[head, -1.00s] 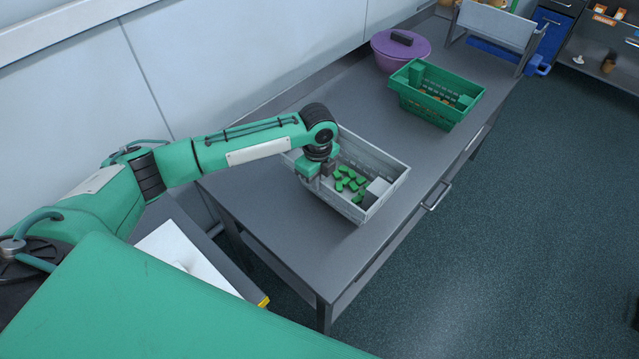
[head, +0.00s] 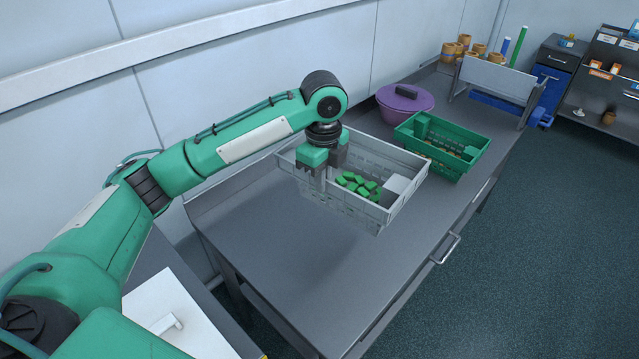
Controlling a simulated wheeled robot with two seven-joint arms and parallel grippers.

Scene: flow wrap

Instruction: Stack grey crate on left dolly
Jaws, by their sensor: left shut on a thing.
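The grey crate (head: 345,205) is over the grey table, with several green pieces (head: 358,185) and a light grey block inside. My left gripper (head: 326,170) comes down from above and is shut on the crate's wall at its left side. The crate looks raised a little off the table top, roughly level. My right gripper is not in view. No dolly shows in this view.
A green crate (head: 470,163) stands on the table (head: 265,255) just beyond the grey crate, with a purple lidded bowl (head: 410,108) behind it. A grey rack (head: 495,78) is farther back. The table's near part is bare, and open floor lies to the right.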

